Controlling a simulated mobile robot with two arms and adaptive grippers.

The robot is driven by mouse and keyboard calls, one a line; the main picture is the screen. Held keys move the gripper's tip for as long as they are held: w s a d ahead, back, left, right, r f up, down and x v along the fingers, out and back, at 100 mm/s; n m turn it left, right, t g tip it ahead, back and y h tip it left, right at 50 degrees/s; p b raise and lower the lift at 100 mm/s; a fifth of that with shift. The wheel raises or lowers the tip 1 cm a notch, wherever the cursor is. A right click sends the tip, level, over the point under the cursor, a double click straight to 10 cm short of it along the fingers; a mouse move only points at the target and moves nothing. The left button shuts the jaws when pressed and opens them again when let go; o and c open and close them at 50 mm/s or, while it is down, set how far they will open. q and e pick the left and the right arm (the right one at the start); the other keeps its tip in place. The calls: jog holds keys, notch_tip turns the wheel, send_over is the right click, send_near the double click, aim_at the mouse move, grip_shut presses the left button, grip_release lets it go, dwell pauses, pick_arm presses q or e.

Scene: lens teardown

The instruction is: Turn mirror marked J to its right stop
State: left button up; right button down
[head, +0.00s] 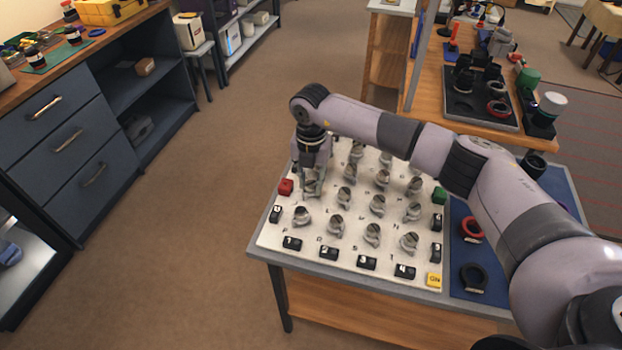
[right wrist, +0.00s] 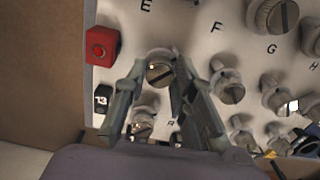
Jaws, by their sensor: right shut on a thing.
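The white board (head: 268,236) carries rows of small round mirror mounts, each with a letter printed by it. My right gripper (head: 312,192) reaches down at the board's left side, near the red block. In the right wrist view, its fingers (right wrist: 158,82) are shut around one mirror mount (right wrist: 159,70), the leftmost of its row. The slotted round face of this mount shows between the fingers. I cannot read its own letter, so the J marking is not confirmed; E, F and G show on the board beyond it. My left gripper is not in view.
A red block (head: 286,186), a green block (head: 439,195) and a yellow ON block (head: 434,280) sit near the board's edges. Other mounts (right wrist: 228,85) stand close to the right of the fingers. A blue mat (head: 492,262) with dark and red rings lies right of the board.

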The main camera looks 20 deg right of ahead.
aim_at(311, 183)
jog(key=shift+m, duration=0.4)
jog(key=c, duration=1.3)
grip_release()
notch_tip(311, 183, up, 12)
jog(key=shift+f, duration=0.1)
